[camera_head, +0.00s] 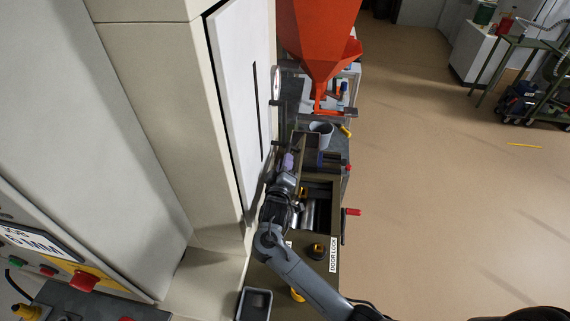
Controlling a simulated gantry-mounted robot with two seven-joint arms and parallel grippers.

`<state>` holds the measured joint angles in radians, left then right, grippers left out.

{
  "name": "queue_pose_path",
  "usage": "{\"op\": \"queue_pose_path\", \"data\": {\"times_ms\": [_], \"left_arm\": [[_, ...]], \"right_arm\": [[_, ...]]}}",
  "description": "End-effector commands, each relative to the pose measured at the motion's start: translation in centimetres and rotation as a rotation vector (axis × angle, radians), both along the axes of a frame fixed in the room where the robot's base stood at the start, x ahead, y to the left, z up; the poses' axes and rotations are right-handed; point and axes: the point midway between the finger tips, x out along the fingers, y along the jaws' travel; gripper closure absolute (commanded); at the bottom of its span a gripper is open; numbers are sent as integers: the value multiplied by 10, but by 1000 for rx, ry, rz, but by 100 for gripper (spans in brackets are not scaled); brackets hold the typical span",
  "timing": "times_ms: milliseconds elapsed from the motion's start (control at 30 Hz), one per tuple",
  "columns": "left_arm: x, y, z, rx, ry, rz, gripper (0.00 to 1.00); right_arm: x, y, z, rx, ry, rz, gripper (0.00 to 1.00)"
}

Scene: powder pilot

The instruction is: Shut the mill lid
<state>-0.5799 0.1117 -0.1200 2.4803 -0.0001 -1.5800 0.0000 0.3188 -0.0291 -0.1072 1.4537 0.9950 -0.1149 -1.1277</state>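The mill is a dark olive housing (262,276) with a "DOOR LOCK" label (333,255) and a dark knob. Its top opening (318,205) is uncovered and shows metallic rollers inside. A dark panel, which looks like the raised lid (312,146), stands at the far side of the opening; its exact edges are hard to tell. My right gripper (287,165) is at the left of this panel, close to the white door. A small purple patch shows at its tip. Its fingers are too small to tell open from shut, or contact. My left gripper is out of view.
An orange hopper (318,40) hangs beyond the mill, with a grey cup (321,131) below it. A tall white cabinet door (240,90) closes in the left side. A red handle (352,211) juts out right.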

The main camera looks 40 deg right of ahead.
Motion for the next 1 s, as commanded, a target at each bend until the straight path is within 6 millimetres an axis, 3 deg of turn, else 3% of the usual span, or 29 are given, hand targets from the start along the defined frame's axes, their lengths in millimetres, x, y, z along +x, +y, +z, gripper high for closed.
{"op": "queue_pose_path", "data": {"times_ms": [67, 567, 1000], "left_arm": [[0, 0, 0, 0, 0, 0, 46], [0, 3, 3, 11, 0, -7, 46], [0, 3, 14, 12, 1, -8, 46]], "right_arm": [[0, 0, -1, 1, 2, 2, 100], [-7, -5, -4, 25, -21, 1, 100], [-52, -42, -30, 207, -235, -1, 100]]}}
